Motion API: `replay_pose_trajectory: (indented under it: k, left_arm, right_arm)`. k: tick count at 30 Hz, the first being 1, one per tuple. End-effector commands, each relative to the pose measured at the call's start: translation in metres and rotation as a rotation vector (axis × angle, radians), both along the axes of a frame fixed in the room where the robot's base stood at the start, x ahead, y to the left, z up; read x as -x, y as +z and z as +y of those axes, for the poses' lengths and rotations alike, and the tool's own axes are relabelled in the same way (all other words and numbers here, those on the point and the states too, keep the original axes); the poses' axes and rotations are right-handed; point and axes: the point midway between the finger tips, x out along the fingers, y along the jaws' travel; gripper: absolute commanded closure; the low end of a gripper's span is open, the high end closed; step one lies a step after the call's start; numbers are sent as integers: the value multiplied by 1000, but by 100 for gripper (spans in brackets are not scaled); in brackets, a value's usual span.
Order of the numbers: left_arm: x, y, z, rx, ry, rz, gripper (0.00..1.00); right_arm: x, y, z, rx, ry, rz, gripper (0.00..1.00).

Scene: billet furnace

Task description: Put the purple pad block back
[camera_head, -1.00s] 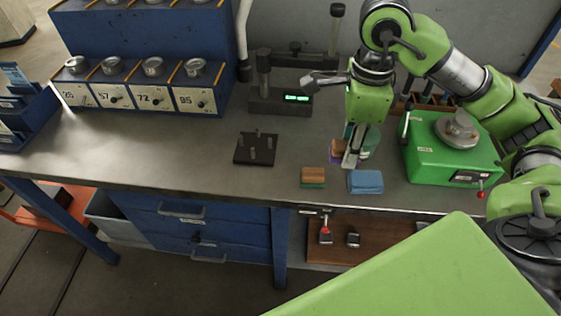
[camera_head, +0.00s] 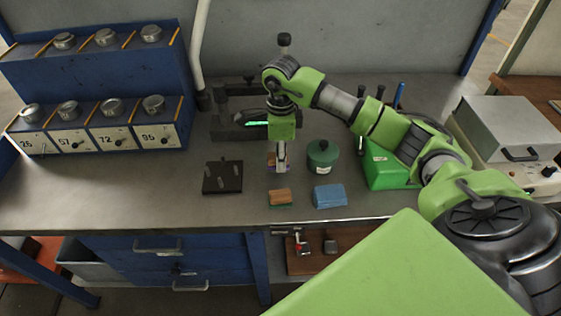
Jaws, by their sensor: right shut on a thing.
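The purple pad block (camera_head: 271,164) shows only in small parts, with a brownish top, behind and beside the fingers of my right gripper (camera_head: 281,167). My right gripper points down and is shut on this block, low over the bench. The fingers hide most of the block, and I cannot tell whether it touches the bench top. My left gripper is not in view.
A brown-topped block (camera_head: 280,198) and a blue block (camera_head: 330,196) lie in front on the bench (camera_head: 120,200). A green round container (camera_head: 322,158) stands close right of my gripper. A dark pegged plate (camera_head: 222,178) lies left. Bench space farther left is clear.

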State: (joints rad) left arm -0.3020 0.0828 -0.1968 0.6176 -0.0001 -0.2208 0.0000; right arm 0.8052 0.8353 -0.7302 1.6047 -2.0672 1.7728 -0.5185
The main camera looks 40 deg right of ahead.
Motion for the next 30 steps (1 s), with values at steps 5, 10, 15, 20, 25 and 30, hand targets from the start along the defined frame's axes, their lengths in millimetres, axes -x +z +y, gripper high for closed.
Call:
replay_pose_trajectory:
  k: [5, 10, 15, 20, 25, 30]
  left_arm:
    - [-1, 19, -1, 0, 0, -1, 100]
    - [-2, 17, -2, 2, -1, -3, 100]
    - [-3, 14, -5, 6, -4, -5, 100]
    - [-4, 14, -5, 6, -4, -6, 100]
    - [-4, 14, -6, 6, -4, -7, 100]
    - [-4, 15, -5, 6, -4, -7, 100]
  right_arm:
    - [2, -22, 1, -1, 0, 6, 90]
    - [1, -29, 0, 1, 0, -1, 90]
    - [1, -31, 0, 0, 0, 0, 90]
    - [1, -32, 0, 0, 0, 0, 53]
    - [1, -32, 0, 0, 0, 0, 53]
    - [1, -30, 0, -1, 0, 1, 53]
